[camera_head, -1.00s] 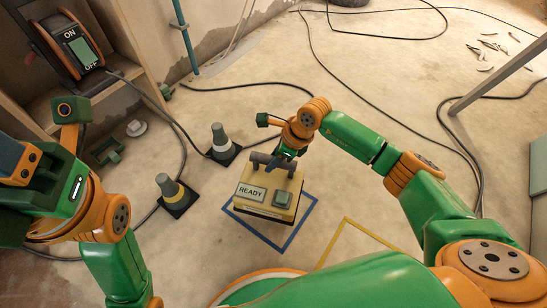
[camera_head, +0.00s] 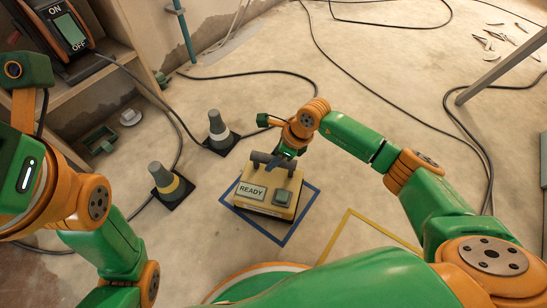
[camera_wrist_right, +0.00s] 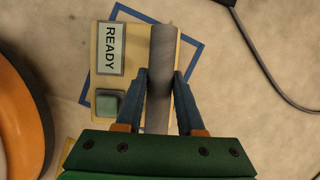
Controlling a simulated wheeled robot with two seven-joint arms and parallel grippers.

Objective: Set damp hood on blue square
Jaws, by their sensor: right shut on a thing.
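The damp hood (camera_head: 268,192) is a yellow box with a READY label, a green-grey button and a dark grey bar handle. In the head view it is over the blue square (camera_head: 284,241), a blue outline on the floor that shows around it; I cannot tell whether it touches the floor. My right gripper (camera_head: 279,162) is shut on its handle. The right wrist view shows the blue fingers (camera_wrist_right: 160,95) on both sides of the grey handle of the hood (camera_wrist_right: 108,85). My left arm shows at the left, but its gripper's fingers are out of view.
An ON/OFF switch unit (camera_head: 72,32) sits on the shelf. Black cables (camera_head: 250,75) cross the floor.

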